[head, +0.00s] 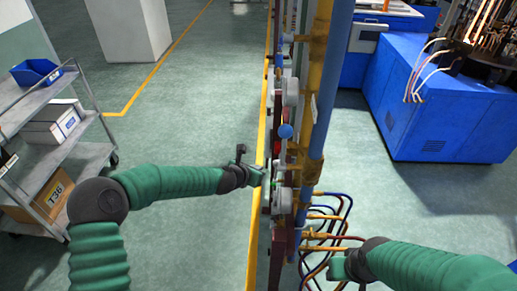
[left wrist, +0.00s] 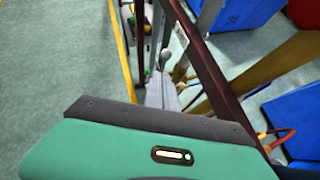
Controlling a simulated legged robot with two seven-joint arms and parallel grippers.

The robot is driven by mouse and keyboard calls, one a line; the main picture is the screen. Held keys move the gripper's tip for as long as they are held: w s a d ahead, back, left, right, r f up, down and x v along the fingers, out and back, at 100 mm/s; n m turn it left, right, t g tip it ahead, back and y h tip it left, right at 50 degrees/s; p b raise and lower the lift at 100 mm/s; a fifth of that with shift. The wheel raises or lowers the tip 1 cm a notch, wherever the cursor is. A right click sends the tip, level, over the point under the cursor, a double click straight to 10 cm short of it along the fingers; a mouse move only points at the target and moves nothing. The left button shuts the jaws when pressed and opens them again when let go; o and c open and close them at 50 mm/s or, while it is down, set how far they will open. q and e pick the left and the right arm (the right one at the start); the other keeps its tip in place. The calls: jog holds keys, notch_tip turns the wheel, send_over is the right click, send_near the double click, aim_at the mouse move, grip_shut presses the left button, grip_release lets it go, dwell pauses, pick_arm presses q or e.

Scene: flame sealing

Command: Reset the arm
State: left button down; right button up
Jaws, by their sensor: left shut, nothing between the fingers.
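My left arm, green and ribbed, reaches in from the left in the head view. Its gripper (head: 262,178) is shut and empty, at the left side of the pipe rack, close to it; I cannot tell whether it touches. My right gripper (head: 340,267) is low on the right, beside the coloured hoses (head: 325,222); its jaws are too small and turned away to read.
The upright rack carries a blue pipe (head: 329,85), a yellow pipe (head: 313,100), valves and a blue ball (head: 286,131). A metal shelf cart (head: 98,152) with boxes stands at left. Blue machines (head: 440,110) stand at right. Floor between cart and rack is clear.

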pick_arm(q)
jog(key=s+a+m+g+y, duration=0.1)
jog(key=s+a+m, duration=0.4)
jog(key=s+m, duration=0.5)
jog(key=s+a+m+g+y, duration=0.1)
jog(key=s+a+m+g, duration=0.2)
jog(key=s+m, duration=0.7)
jog(key=s+a+m+g+y, duration=0.2)
jog(key=s+a+m, duration=0.6)
jog(key=s, duration=0.7)
jog(key=shift+s+m+g, duration=0.15)
jog(key=shift+m+g, duration=0.35)
jog(key=shift+m, duration=0.7)
jog(key=shift+s+d+r, duration=0.1)
jog(key=shift+s+r, duration=0.05)
jog(key=shift+r, duration=0.05)
